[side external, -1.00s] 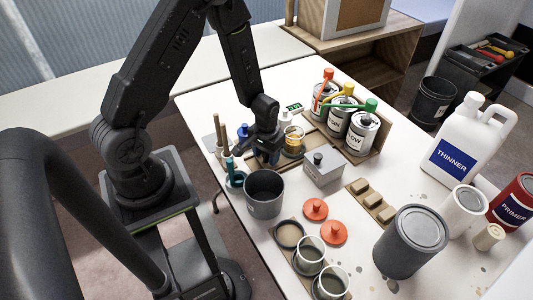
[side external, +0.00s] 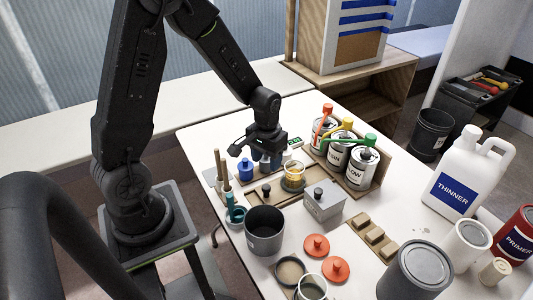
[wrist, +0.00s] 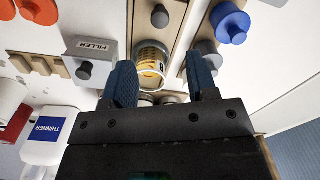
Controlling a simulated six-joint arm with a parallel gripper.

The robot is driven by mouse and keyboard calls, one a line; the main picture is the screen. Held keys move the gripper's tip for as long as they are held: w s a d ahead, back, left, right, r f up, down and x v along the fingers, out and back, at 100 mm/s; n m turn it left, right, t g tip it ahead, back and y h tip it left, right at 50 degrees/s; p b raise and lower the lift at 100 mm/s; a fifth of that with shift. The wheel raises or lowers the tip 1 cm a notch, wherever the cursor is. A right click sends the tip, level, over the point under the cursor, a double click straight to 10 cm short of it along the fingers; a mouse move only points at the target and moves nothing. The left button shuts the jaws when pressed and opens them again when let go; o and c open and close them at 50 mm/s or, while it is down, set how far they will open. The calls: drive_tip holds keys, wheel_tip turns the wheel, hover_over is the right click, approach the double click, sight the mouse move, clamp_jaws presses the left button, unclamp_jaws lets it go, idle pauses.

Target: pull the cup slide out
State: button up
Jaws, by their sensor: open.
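The cup slide (side external: 258,195) is a light wooden piece with a dark round knob (side external: 266,189), set in the wooden rack on the table. The slide also shows at the top of the wrist view (wrist: 172,38), with its knob (wrist: 160,17) uncovered. My gripper (side external: 266,162) is open and empty, above the back of the rack. Its two dark blue fingers (wrist: 161,82) are apart, clear of the knob.
A grey filler box (side external: 324,201) stands right of the slide, and a dark grey pot (side external: 265,230) in front. Capped tins (side external: 361,168) stand behind right. A thinner jug (side external: 466,172) is farther right.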

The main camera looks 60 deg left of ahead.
sight(265, 187)
drive_tip(key=shift+r, duration=0.9)
drive_tip(key=f, duration=1.3)
drive_tip(key=shift+s+d+f, duration=0.1)
drive_tip(key=shift+s+f, duration=0.15)
drive_tip(key=shift+f, duration=0.1)
clamp_jaws()
